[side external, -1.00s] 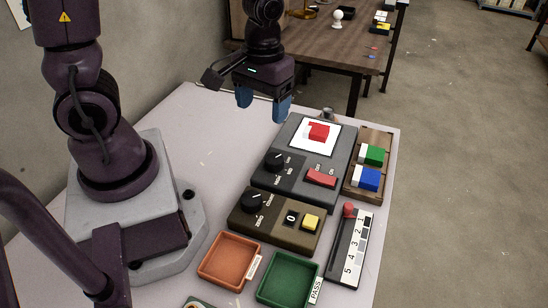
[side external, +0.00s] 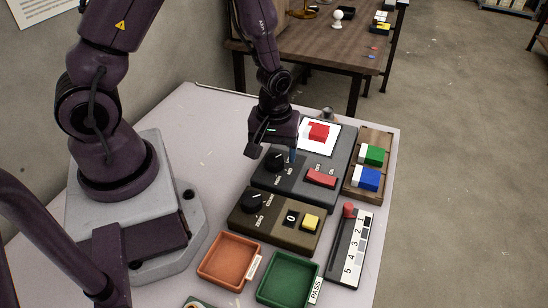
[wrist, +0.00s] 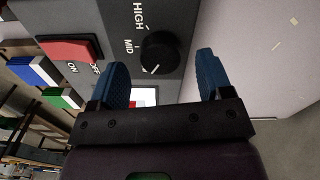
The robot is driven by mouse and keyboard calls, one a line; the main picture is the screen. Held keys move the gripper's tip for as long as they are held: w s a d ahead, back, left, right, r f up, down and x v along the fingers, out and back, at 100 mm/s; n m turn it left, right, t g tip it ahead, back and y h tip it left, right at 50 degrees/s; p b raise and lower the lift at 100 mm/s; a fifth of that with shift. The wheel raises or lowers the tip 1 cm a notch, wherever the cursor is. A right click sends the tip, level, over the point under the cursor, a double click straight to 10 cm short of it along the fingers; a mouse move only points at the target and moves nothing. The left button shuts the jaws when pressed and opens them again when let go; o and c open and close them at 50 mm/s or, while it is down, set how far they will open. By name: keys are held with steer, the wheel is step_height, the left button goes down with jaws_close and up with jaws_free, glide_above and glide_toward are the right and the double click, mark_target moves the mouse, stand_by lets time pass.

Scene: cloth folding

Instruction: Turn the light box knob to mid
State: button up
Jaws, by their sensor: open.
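The light box (side external: 334,161) is a dark grey box with a lit white panel. Its round black knob (side external: 275,161) sits at its left front; the knob also shows in the wrist view (wrist: 159,51). There the HIGH and MID labels are readable beside it. A white mark on the knob points to the lower left, past MID; the label there is hidden behind a finger. My gripper (wrist: 163,65) is open, with blue fingers on either side of the knob's line. In the side view it hangs just above the knob; contact cannot be told.
A red OFF/ON rocker switch (side external: 321,177) is beside the knob. A brown box (side external: 276,226) with a similar black knob (side external: 251,201) and a yellow button stands in front. A wooden rack (side external: 375,140) is on the right.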

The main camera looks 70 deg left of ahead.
steer(key=shift+f, duration=1.4)
steer(key=shift+c, duration=0.3)
steer(key=c, duration=0.9)
steer(key=shift+m, duration=0.3)
steer(key=m, duration=1.1)
steer(key=shift+s+a, duration=0.1)
steer(key=shift+a, duration=0.05)
